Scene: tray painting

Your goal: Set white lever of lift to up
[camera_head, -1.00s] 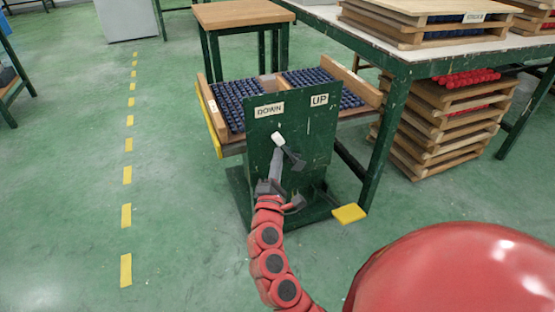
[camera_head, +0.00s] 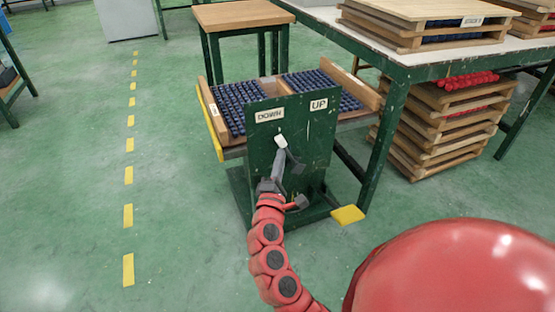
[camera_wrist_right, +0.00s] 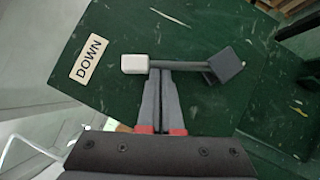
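The lever's white knob (camera_head: 281,141) is on a green panel (camera_head: 318,140) with a DOWN label (camera_head: 269,115) at left and an UP label (camera_head: 318,104) at right. The knob points up and left, nearer DOWN. In the wrist view the knob (camera_wrist_right: 134,63) sits on a dark rod from a grey pivot block (camera_wrist_right: 228,65). My right gripper (camera_head: 279,152) is at the lever just below the knob. In the wrist view its fingers (camera_wrist_right: 160,75) are together, tips against or very near the rod, which crosses them. My left gripper is out of view.
Trays of dark blue pieces (camera_head: 237,107) lie on the lift behind the panel. A green-legged table (camera_head: 398,105) and stacked wooden trays (camera_head: 432,125) stand at right. A yellow pedal (camera_head: 347,215) is low at the panel's right.

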